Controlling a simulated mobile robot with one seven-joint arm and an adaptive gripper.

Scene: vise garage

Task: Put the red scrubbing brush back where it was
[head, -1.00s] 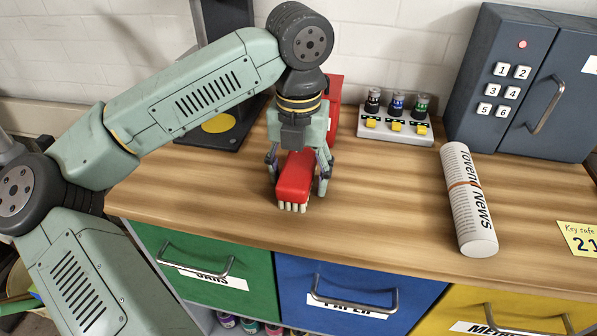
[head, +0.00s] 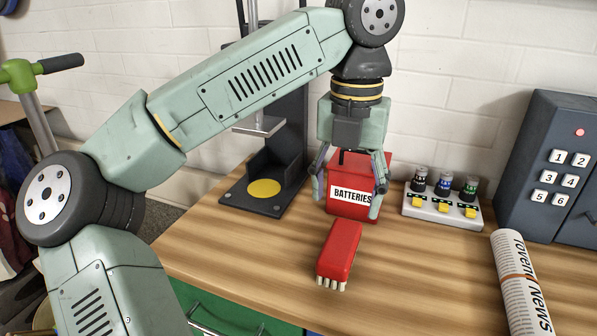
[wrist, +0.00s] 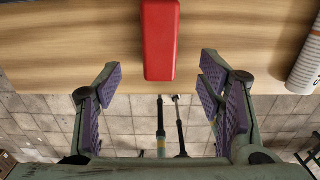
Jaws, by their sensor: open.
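The red scrubbing brush (head: 340,250) lies on the wooden worktop with its pale bristles showing at the near end. It also shows in the wrist view (wrist: 160,40), at the top middle, beyond the fingertips. My gripper (head: 348,205) is open and empty, raised above and behind the brush in the head view, in front of the red batteries box. In the wrist view my gripper's two purple-padded fingers (wrist: 162,80) stand wide apart, with nothing between them.
The red batteries box (head: 345,208) stands behind the brush. A press-like stand with a yellow disc (head: 264,188) is to its left. A white battery charger (head: 440,210), a rolled newspaper (head: 522,285) and a grey key safe (head: 550,165) are to the right. The worktop (head: 240,255) left of the brush is clear.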

